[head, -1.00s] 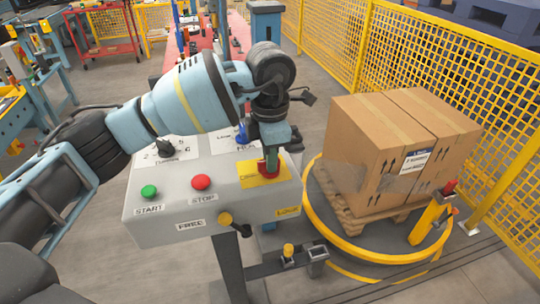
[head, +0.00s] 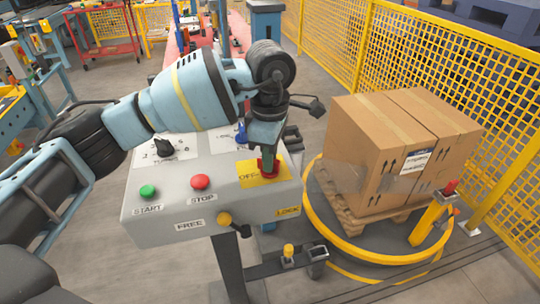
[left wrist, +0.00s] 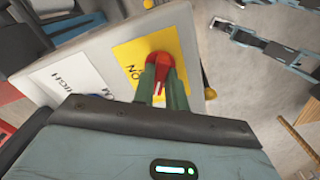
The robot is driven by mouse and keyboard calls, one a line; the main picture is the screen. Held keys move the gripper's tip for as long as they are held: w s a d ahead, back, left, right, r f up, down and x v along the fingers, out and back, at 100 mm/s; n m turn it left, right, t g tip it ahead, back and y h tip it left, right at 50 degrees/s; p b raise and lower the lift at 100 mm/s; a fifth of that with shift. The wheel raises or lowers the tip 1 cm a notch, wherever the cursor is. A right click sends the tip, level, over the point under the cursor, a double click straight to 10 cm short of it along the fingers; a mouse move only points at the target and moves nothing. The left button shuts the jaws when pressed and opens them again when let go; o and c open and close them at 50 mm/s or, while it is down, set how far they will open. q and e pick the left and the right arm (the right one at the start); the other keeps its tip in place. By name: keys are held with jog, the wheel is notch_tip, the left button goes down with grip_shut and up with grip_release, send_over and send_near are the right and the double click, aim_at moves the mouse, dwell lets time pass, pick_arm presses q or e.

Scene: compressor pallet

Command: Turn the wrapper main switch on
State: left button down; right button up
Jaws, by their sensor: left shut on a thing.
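The main switch is a red knob (head: 269,171) on a yellow plate (head: 251,181) at the right of the grey control box (head: 165,207). The plate reads "OFF" on its left in the head view; "ON" lettering shows on it in the left wrist view. My left gripper (head: 267,157) points down onto the knob and is shut on it. In the left wrist view my green fingers (left wrist: 163,85) close around the red knob (left wrist: 160,59), which hides part of the plate. My right gripper is out of view.
Cartons (head: 400,160) stand on the turntable (head: 312,218) at right, before a yellow fence (head: 440,60).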

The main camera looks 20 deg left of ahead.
pick_arm(q)
jog(key=m, duration=0.4)
jog(key=shift+f+m+b, duration=0.1)
jog(key=shift+m+b, duration=0.25)
jog(key=shift+m, duration=0.05)
jog(key=m+b, duration=0.1)
jog(key=m, duration=0.4)
jog(key=shift+m, duration=0.9)
jog(key=c, duration=1.4)
grip_release()
jog(key=shift+c, duration=0.2)
jog(key=shift+r+b, duration=0.35)
jog(key=shift+r, duration=3.65)
jog(key=shift+s+f, duration=0.1)
